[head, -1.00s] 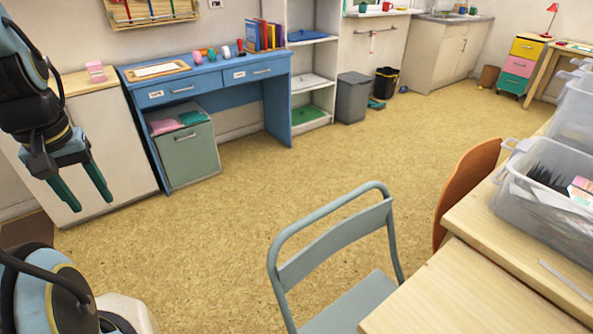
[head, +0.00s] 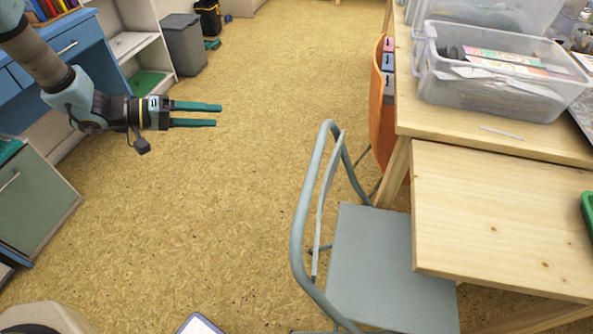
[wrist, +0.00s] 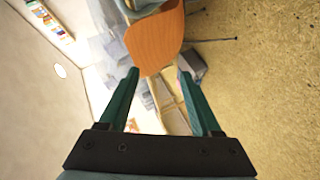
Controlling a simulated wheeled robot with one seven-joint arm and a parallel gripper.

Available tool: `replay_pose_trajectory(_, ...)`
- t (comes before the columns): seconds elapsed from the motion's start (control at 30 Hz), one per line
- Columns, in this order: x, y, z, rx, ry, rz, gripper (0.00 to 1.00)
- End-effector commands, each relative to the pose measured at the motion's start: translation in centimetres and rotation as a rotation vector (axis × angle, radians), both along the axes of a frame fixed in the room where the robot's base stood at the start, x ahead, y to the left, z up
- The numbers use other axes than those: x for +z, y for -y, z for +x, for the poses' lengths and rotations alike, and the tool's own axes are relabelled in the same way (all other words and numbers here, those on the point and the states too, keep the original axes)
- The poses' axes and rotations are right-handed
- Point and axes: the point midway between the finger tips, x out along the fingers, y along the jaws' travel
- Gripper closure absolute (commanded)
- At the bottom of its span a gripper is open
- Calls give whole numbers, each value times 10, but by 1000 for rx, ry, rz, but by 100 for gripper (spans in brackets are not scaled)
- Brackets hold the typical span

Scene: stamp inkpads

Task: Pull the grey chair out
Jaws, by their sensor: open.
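The grey chair (head: 385,262) stands at the wooden table in the head view, its seat partly under the table edge. Its tubular backrest (head: 312,215) faces left, toward the open floor. My gripper (head: 220,115) is up and to the left of the backrest, apart from it, with its green fingers pointing right. The gripper is open and empty. In the wrist view the two fingers (wrist: 158,75) are spread, with an orange chair (wrist: 155,42) beyond them. A grey-blue piece at the top edge of that view is too cropped to identify surely.
The wooden table (head: 500,205) is on the right with a clear plastic bin (head: 490,85) on it. The orange chair (head: 382,110) stands behind the grey chair. A blue desk (head: 50,65) and grey bin (head: 184,45) are at left. The floor (head: 200,220) left of the chair is clear.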

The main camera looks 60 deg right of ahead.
Motion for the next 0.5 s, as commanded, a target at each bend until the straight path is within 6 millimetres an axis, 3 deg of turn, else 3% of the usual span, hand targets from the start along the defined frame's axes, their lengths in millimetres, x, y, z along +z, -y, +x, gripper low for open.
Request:
replay_pose_trajectory(0.03,-12,0,-32,-104,-105,5,35)
replay_pose_trajectory(0.1,-17,-9,-68,-242,-243,25,35)
replay_pose_trajectory(0.2,-22,-25,-103,-400,-398,73,35)
replay_pose_trajectory(0.33,-23,-40,-125,-512,-503,120,35)
replay_pose_trajectory(0.5,-22,-39,-142,-540,-527,133,35)
